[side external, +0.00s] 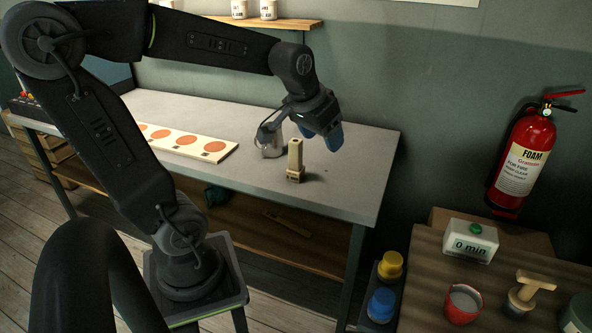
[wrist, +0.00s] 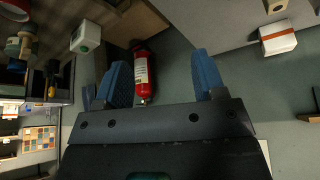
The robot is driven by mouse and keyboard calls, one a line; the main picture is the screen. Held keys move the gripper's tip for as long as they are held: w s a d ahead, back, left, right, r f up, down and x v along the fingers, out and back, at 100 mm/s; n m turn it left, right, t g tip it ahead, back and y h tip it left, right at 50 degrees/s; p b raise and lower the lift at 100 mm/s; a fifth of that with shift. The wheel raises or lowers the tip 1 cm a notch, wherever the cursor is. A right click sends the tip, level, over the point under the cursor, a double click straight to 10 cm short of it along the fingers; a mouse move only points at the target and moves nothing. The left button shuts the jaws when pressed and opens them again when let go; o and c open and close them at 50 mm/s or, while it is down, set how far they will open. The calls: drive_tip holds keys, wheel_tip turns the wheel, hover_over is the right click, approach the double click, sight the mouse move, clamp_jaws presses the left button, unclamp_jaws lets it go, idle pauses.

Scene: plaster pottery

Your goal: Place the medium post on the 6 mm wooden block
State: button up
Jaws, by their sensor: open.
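An upright pale wooden post (side external: 296,155) stands near the front edge of the grey table, with a small dark mark at its top. Its foot is on a low wooden block (side external: 293,178) with dark marks too small to read. My gripper (side external: 332,139) is above and to the right of the post, apart from it, its blue fingers apart and empty. In the wrist view the blue fingers (wrist: 160,66) are also spread with nothing held between them. A pale wooden piece with a dark hole (wrist: 277,6) shows at the top edge there; I cannot tell if it is the post.
A grey cup (side external: 270,146) stands close behind the post, to its left. A board with orange discs (side external: 186,146) lies further left. The table's (side external: 352,185) right end is clear. A red extinguisher (side external: 522,160) hangs at right; a side bench holds a timer (side external: 470,240) and a red pot (side external: 463,304).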

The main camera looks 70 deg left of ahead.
drive_tip(key=s+d+m+h, duration=0.1)
drive_tip(key=s+d+m, duration=0.2)
drive_tip(key=s+d, duration=0.7)
drive_tip(key=shift+d+f+m+t+h, duration=0.25)
drive_tip(key=shift+d+m+t+h, duration=0.05)
drive_tip(key=shift+d+m, duration=0.15)
idle(0.4)
